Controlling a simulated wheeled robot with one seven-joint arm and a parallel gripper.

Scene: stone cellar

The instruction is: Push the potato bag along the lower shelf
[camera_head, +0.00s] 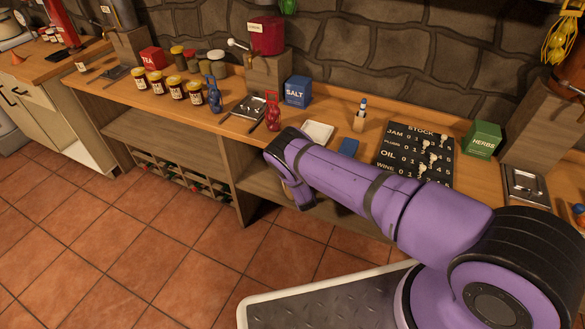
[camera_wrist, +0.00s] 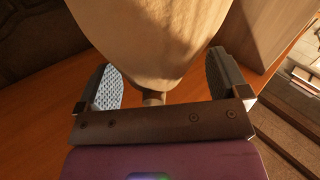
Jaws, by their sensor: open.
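The potato bag (camera_wrist: 150,30) is a large pale beige sack in the top middle of the wrist view. Its rounded near end hangs down between the two finger pads of my gripper (camera_wrist: 163,62). My gripper is open, with its fingers spread wide at either side of the bag. I cannot tell whether the bag touches the palm or the pads. The orange-brown wooden shelf surface (camera_wrist: 45,110) shows beside and below it.
A pale upright panel (camera_wrist: 262,25) stands right of the bag. Bottles lie in a rack (camera_head: 190,185) at left.

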